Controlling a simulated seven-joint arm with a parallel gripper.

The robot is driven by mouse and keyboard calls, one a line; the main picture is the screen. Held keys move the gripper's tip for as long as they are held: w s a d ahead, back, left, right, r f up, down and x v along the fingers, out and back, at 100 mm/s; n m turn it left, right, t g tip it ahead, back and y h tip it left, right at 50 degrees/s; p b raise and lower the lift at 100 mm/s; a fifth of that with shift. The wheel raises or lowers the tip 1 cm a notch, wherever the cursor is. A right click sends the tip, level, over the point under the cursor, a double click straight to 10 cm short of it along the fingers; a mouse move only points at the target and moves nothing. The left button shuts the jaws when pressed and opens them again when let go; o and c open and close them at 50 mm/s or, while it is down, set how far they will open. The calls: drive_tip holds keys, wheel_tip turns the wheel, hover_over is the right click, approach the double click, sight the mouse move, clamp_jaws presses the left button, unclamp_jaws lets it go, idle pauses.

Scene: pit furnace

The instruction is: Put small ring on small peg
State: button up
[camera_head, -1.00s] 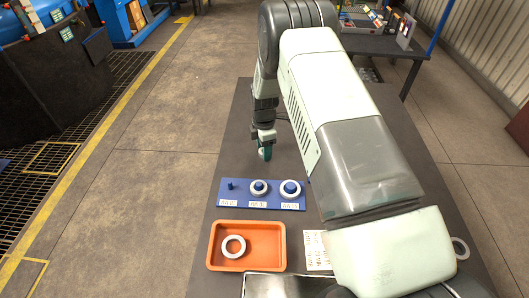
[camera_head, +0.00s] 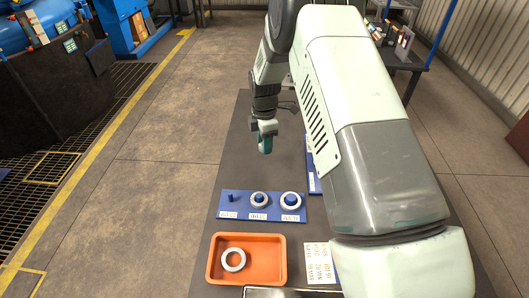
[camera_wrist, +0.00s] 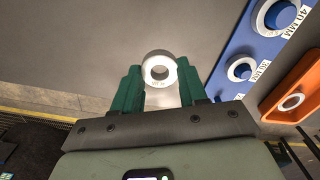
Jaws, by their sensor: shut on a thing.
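My gripper (camera_head: 265,148) is over the dark table, beyond the blue peg board (camera_head: 242,214). In the wrist view its green fingers (camera_wrist: 159,84) are shut on a small white ring (camera_wrist: 148,60), with the ring's hole facing the camera. The ring cannot be made out in the head view. The small peg (camera_head: 231,198) stands bare at the left end of the board. The middle peg (camera_head: 259,199) and the large peg (camera_head: 291,199) each have a white ring around them. Both ringed pegs also show in the wrist view, at right.
An orange tray (camera_head: 211,262) in front of the board holds another white ring (camera_head: 233,259). A printed card (camera_head: 320,262) lies right of the tray. Part of another blue object (camera_head: 312,172) shows beside my arm. The table left of my gripper is clear.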

drive_tip(key=s+a+r+n, duration=0.1)
drive_tip(key=s+a+n, duration=0.1)
drive_tip(key=s+a, duration=0.15)
drive_tip(key=n, duration=0.7)
hover_over(230, 194)
drive_tip(key=shift+w+d+f, duration=0.1)
drive_tip(key=shift+w+f, duration=0.2)
drive_tip(key=shift+f, duration=0.3)
drive_tip(key=shift+s+f, duration=0.15)
drive_tip(key=shift+s, duration=0.2)
drive_tip(key=shift+f, duration=2.8)
drive_tip(key=shift+f, duration=0.6)
drive_tip(key=o, duration=0.8)
drive_tip(key=shift+o, duration=0.2)
wheel_tip(230, 194, up, 11)
